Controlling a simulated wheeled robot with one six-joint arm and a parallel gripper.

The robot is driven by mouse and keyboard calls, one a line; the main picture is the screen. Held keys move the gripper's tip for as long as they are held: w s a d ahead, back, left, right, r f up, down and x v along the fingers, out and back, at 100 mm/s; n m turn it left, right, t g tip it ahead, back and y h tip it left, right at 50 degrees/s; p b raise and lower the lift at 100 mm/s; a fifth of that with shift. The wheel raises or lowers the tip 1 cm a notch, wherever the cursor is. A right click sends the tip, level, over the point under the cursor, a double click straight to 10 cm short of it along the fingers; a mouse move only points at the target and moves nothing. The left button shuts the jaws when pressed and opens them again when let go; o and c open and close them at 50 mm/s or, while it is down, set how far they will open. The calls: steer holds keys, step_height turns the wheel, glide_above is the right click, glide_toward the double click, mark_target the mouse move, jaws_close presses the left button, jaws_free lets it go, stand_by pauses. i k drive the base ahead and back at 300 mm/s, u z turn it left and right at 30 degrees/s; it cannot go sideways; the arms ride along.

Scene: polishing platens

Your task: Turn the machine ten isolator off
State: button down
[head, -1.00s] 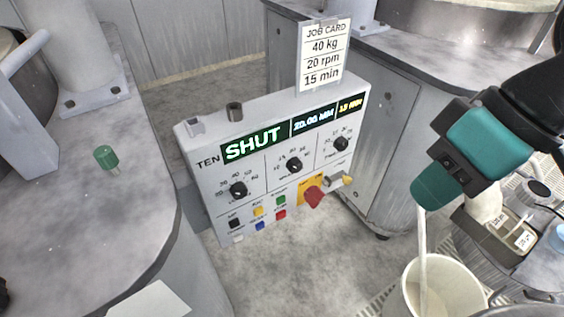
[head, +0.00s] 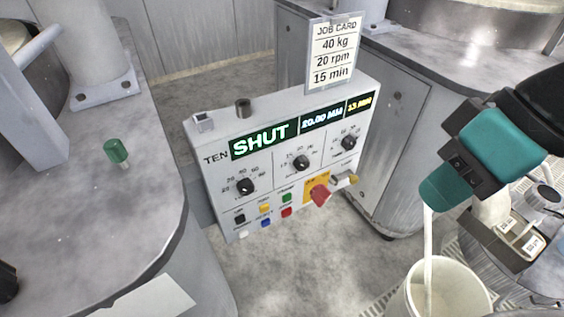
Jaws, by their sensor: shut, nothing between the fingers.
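The machine ten panel (head: 290,165) is a white box marked TEN, standing in the middle of the head view. Its isolator (head: 320,194) is a red rotary handle on a yellow plate at the lower right of the panel face. The handle looks slanted, and its markings are too small to read. The green display (head: 264,139) reads SHUT. My arm (head: 495,135), black and teal, hangs at the right, well apart from the panel.
Three black dials and several coloured buttons share the panel face. A grey lever (head: 343,181) sits close beside the isolator. A job card (head: 334,50) stands above. The floor before the panel is clear.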

mark_target(320, 194)
steer(key=u, duration=1.05)
steer(key=k, duration=0.7)
steer(key=z, duration=1.1)
steer(key=i, duration=0.45)
steer(key=u, duration=0.05)
